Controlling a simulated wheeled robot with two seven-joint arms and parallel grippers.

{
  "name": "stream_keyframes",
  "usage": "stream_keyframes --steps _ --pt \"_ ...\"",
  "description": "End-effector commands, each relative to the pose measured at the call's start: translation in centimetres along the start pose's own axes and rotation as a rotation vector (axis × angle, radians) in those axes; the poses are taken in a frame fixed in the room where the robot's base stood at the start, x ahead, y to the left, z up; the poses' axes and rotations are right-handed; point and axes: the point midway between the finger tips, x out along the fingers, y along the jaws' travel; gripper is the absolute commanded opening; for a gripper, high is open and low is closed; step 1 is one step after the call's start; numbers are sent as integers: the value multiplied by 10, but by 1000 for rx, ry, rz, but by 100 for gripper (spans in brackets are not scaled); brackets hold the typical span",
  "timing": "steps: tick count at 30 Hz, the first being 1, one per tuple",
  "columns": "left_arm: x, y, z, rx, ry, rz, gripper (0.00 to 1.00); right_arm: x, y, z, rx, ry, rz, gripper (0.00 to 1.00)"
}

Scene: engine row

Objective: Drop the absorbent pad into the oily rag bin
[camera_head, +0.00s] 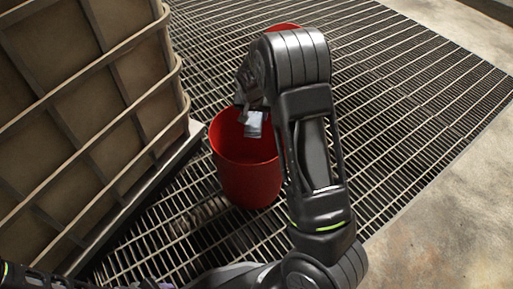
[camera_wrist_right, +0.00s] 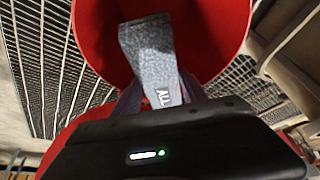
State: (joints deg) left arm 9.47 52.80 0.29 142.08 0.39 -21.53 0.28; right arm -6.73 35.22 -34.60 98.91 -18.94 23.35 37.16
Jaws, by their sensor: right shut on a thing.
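A red bin (camera_head: 245,178) stands on the floor grating, open at the top. Its red inner wall (camera_wrist_right: 210,35) fills the upper middle of the right wrist view. My right gripper (camera_head: 254,122) is over the bin's mouth, pointing down. It is shut on a grey absorbent pad (camera_wrist_right: 150,60), whose far end reaches over the bin's opening. The pad (camera_head: 254,126) shows as a small pale patch at the fingers in the head view. My left gripper is not visible; only dark arm parts show at the lower left.
A large caged container (camera_head: 80,110) stands to the left of the bin on a pale base. Another red object (camera_head: 284,28) is partly hidden behind my right arm. Metal grating (camera_head: 410,100) is clear to the right, with concrete (camera_head: 440,220) beyond its edge.

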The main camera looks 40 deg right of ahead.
Motion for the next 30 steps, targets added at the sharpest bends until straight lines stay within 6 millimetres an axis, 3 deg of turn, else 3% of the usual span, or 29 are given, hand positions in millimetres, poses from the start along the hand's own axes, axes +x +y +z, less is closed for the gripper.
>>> stream_keyframes --steps 11,12,21,30 --pt "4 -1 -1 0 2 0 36 5 0 2 0 0 0 12" --pt "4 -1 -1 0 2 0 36 5 0 2 0 0 0 52" --pt "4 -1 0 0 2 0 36 5 0 2 0 0 0 75" --pt "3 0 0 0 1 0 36 2 0 2 0 0 0 75"
